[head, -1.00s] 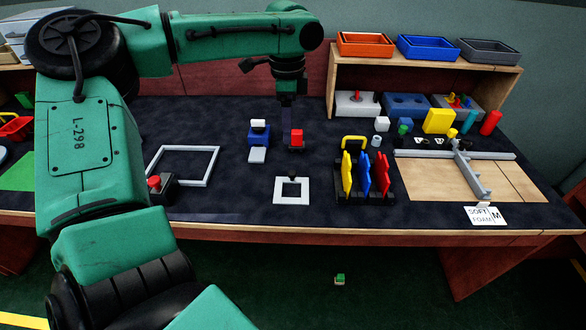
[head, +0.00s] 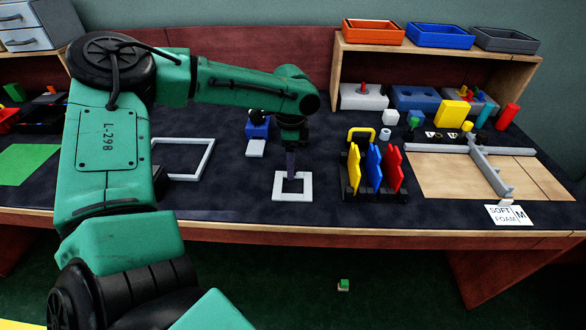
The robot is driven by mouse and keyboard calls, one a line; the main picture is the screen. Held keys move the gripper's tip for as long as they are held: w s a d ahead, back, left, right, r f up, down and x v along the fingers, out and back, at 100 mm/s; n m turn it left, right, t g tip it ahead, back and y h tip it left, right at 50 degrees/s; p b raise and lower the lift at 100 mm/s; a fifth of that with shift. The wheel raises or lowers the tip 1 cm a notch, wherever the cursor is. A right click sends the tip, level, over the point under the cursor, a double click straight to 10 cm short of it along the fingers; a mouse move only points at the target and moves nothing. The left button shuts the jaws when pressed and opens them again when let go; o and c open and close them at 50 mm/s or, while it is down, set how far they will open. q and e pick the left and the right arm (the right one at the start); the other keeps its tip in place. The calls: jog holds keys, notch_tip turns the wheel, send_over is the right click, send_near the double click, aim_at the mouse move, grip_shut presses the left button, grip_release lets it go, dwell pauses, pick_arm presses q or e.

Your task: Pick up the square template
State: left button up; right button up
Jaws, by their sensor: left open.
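A small white square template (head: 292,197) with a square opening lies flat on the dark mat near the table's front, left of the upright coloured plates. My left gripper (head: 291,174) points down over it, its fingers low at the template's rear edge and opening. The gripper is open. The fingers are narrow and dark here, and I cannot tell whether they touch the template. The small knob at its rear edge is hidden by the gripper. My right gripper is not in view.
A larger pale frame (head: 207,160) lies to the left, partly behind my arm. A rack of yellow, blue and red plates (head: 374,168) stands close on the right. A blue block (head: 257,131) is behind. A wooden board (head: 450,182) lies farther right.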

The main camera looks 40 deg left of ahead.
pick_arm(q)
notch_tip(320, 180, down, 2)
jog(key=shift+f, duration=0.1)
grip_shut()
jog(key=shift+r, duration=0.25)
